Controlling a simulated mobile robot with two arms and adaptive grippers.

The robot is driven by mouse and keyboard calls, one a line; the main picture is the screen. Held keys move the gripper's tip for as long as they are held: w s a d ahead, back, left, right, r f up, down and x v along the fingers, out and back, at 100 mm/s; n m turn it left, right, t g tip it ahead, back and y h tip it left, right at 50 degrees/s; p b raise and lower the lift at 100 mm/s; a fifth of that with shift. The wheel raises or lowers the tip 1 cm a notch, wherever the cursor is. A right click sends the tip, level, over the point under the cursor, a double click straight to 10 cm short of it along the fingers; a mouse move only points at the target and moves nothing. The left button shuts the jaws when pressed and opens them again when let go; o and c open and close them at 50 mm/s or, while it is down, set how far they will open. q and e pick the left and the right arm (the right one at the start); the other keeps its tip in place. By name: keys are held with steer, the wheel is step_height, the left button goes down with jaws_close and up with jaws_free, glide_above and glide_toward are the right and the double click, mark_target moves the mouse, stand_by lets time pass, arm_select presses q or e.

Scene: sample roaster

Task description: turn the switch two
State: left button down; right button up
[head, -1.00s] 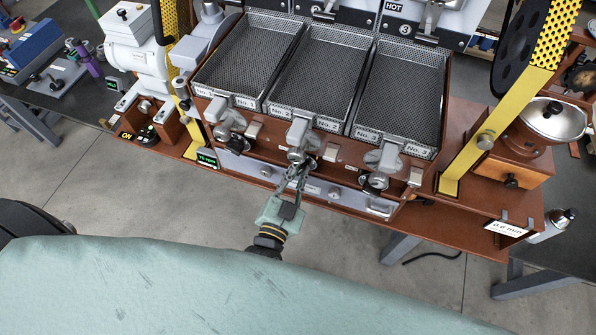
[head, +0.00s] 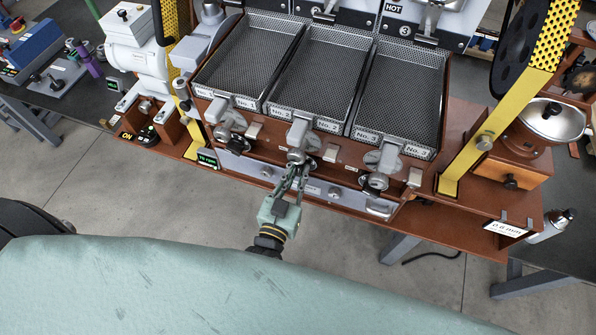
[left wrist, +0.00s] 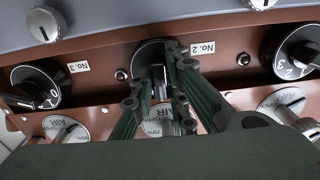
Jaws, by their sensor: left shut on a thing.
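Switch two is a round black rotary knob (left wrist: 147,54) beside the "No. 2" label (left wrist: 202,47) on the brown panel in the left wrist view. My left gripper (left wrist: 163,72) is shut on its handle, and the fingers hide part of the knob and its dial marks. In the head view my left gripper (head: 299,169) reaches up to the front of the roaster below tray No. 2 (head: 304,124); the knob is mostly hidden there. My right gripper does not show.
The No. 3 knob (left wrist: 37,85) and another numbered knob (left wrist: 296,54) flank switch two. Silver AIR dials (left wrist: 66,133) lie close by. Open floor (head: 125,195) lies in front.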

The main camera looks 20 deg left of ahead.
arm_select(q)
steer(key=n, duration=0.6)
steer(key=shift+f, duration=0.1)
steer(key=n+b, duration=0.1)
steer(key=n, duration=0.3)
steer(key=shift+n+b, duration=0.3)
steer(key=shift+n, duration=1.6)
steer(key=c, duration=1.7)
jaws_free()
steer(key=s, duration=1.2)
steer(key=shift+a, duration=0.2)
